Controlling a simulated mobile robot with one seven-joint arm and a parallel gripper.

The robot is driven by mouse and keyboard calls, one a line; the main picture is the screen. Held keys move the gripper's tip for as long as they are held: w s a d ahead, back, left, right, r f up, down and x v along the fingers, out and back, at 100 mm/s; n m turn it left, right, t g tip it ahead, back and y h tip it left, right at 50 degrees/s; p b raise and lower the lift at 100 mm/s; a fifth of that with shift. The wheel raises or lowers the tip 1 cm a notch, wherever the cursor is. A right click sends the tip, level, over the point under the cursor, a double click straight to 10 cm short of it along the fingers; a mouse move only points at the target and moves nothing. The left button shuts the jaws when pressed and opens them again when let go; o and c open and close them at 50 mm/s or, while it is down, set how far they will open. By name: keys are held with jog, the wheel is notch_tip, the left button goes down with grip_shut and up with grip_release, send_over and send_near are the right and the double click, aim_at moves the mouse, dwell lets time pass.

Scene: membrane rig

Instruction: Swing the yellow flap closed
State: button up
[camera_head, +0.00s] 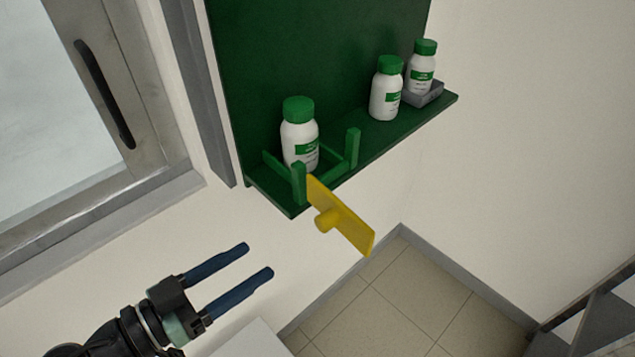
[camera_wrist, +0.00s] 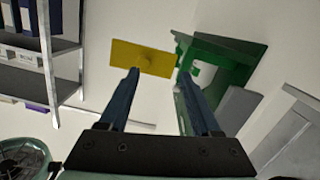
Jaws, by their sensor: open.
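The yellow flap (camera_head: 343,217) stands swung out from a green post at the front left of the green shelf (camera_head: 365,147). A round yellow knob (camera_head: 325,221) sticks out from its face. A white bottle with a green cap (camera_head: 299,137) stands on the shelf behind the green posts. My gripper (camera_head: 258,260) is open and empty, to the lower left of the flap and apart from it. In the wrist view the flap (camera_wrist: 143,58) shows beyond the fingertips, nearer the left finger, and the green shelf (camera_wrist: 222,58) is beyond the right finger.
Two more white bottles stand on the shelf to the right, one (camera_head: 387,88) on the board and one (camera_head: 422,66) on a grey block (camera_head: 424,93). A window frame (camera_head: 110,110) is at the left. A grey rack (camera_wrist: 45,60) stands left in the wrist view. The space before the flap looks clear.

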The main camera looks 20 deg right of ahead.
aim_at(319, 225)
jog(key=shift+m+g+h, duration=0.3)
jog(key=shift+m+h, duration=0.1)
jog(key=shift+h, duration=0.2)
jog(key=d+p, duration=0.2)
jog(key=d, duration=0.1)
jog(key=d+r+p, duration=0.1)
jog(key=d+p, duration=0.1)
jog(key=d, duration=0.2)
jog(key=w+d+r+p, duration=0.1)
jog(key=d+p, duration=0.1)
jog(key=d, duration=0.2)
jog(key=shift+d+r, duration=0.15)
jog(key=shift+w+d, duration=0.1)
jog(key=shift+d, duration=0.25)
jog(key=shift+c, duration=0.2)
grip_shut()
